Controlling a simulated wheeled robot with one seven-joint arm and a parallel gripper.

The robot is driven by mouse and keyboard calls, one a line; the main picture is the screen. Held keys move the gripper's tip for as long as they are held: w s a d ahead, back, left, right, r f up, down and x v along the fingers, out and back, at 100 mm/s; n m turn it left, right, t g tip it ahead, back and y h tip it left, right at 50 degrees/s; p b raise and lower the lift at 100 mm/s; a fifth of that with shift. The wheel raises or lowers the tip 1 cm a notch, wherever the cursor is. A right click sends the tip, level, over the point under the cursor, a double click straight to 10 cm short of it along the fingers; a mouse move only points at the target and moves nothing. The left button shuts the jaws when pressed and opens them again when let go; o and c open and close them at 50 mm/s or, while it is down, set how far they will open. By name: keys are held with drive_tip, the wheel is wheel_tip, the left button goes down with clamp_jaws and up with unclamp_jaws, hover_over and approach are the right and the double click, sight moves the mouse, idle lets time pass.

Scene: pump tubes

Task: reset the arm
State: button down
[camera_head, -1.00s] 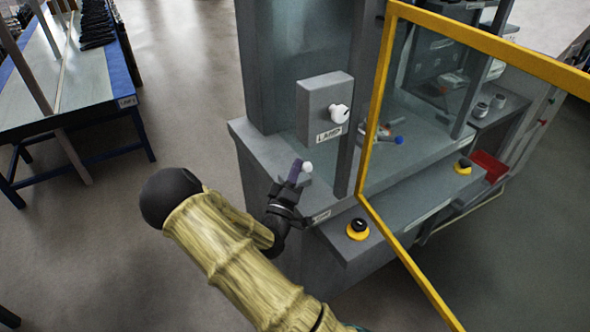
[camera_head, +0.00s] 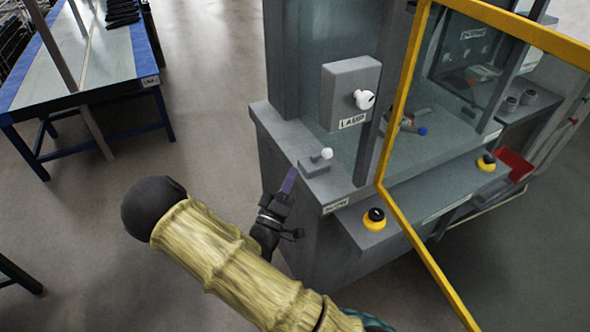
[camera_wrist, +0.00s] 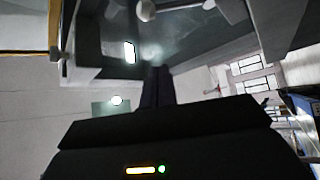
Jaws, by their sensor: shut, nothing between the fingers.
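My gripper (camera_head: 288,181) is in front of the near left corner of the grey machine in the head view, with its purple-tinted fingers together and nothing between them. In the wrist view the dark fingers (camera_wrist: 158,87) point toward the machine, closed side by side. My arm in its tan sleeve crosses the lower middle of the head view. A small white-knobbed lever (camera_head: 326,154) on a grey base sits on the machine's ledge, just beyond the fingertips and apart from them.
A grey box marked LAMP (camera_head: 350,92) carries a white knob (camera_head: 364,99). A yellow-framed door (camera_head: 408,88) stands at the right. Yellow-based black buttons (camera_head: 374,219) sit on the front ledge. A blue-edged table (camera_head: 80,95) is at the upper left. Open floor lies between table and machine.

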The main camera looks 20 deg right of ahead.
idle(0.4)
wheel_tip(320, 180, down, 2)
drive_tip(key=w+d+m+g+y+p, duration=0.2)
drive_tip(key=d+m+g+y+p, duration=0.15)
drive_tip(key=g+y, duration=0.2)
drive_tip(key=s+a+r+g+y+p, duration=0.2)
drive_tip(key=s+r+g+y+p, duration=0.1)
drive_tip(key=s, duration=0.6)
drive_tip(key=s+a+r+g+y+p, duration=0.3)
drive_tip(key=s+r+g+y+p, duration=0.1)
drive_tip(key=s+r+y, duration=0.3)
wheel_tip(320, 180, up, 3)
drive_tip(key=shift+s+a+r+g, duration=0.1)
drive_tip(key=shift+s+a+g, duration=0.25)
drive_tip(key=shift+s+g, duration=0.6)
drive_tip(key=shift+s, duration=0.2)
